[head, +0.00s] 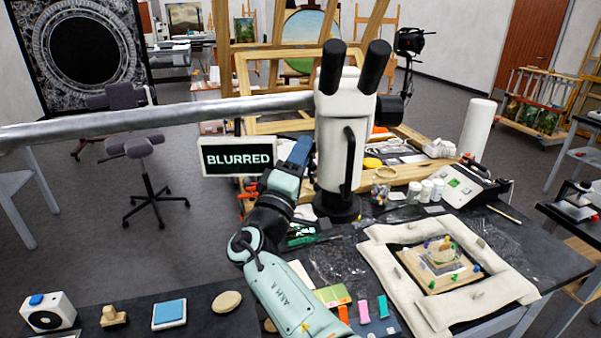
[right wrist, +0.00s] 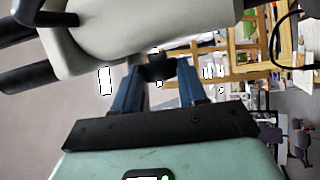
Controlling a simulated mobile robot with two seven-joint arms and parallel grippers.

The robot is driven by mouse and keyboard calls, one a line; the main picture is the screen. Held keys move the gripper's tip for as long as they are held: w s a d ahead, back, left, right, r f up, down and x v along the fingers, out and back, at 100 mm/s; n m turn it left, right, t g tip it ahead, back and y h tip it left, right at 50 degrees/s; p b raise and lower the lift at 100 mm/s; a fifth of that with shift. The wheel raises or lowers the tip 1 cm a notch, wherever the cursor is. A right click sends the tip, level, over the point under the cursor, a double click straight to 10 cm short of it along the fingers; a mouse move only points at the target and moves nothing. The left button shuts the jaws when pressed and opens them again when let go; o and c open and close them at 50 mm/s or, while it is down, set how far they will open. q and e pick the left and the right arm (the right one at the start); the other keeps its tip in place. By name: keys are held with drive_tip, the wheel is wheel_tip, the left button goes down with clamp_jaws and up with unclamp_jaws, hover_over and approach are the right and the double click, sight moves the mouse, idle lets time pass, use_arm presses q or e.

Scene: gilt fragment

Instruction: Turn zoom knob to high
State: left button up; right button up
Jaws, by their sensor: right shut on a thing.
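The white microscope (head: 335,135) with black eyepieces stands on a boom arm in the head view; its body (right wrist: 160,30) also fills the top of the right wrist view. A sign beside it (head: 238,158) reads "BLURRED". My right gripper (head: 299,150) is at the left side of the microscope head. In the right wrist view its blue fingers (right wrist: 157,75) are shut on a small dark knob (right wrist: 156,67) on the microscope's side. The gripper hides this knob in the head view, and no marking on it is readable. My left gripper is not in view.
A padded frame (head: 398,285) with a fragment (head: 443,258) lies on the table at right. Small jars (head: 425,190) and a device with a green screen (head: 460,187) stand behind it. The metal boom (head: 160,113) crosses the left side. A stool (head: 150,185) stands on the floor.

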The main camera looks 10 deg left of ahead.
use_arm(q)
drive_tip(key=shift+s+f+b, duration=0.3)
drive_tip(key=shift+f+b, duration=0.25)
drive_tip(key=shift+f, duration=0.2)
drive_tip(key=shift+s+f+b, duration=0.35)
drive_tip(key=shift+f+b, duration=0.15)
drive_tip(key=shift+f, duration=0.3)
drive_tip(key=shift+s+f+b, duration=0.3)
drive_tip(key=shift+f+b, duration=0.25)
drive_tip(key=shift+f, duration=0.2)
use_arm(e)
drive_tip(key=shift+w+a+f+m+t+h, duration=0.1)
drive_tip(key=shift+w+f+m+t+h, duration=0.05)
drive_tip(key=shift+m+t+h, duration=0.5)
drive_tip(key=shift+w+f+m+t+h, duration=0.1)
drive_tip(key=shift+f+m+t+h, duration=0.05)
drive_tip(key=shift+m+t+h, duration=0.5)
drive_tip(key=o, duration=1)
drive_tip(key=shift+o, duration=0.2)
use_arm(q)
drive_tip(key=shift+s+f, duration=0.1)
use_arm(e)
drive_tip(key=shift+f, duration=0.1)
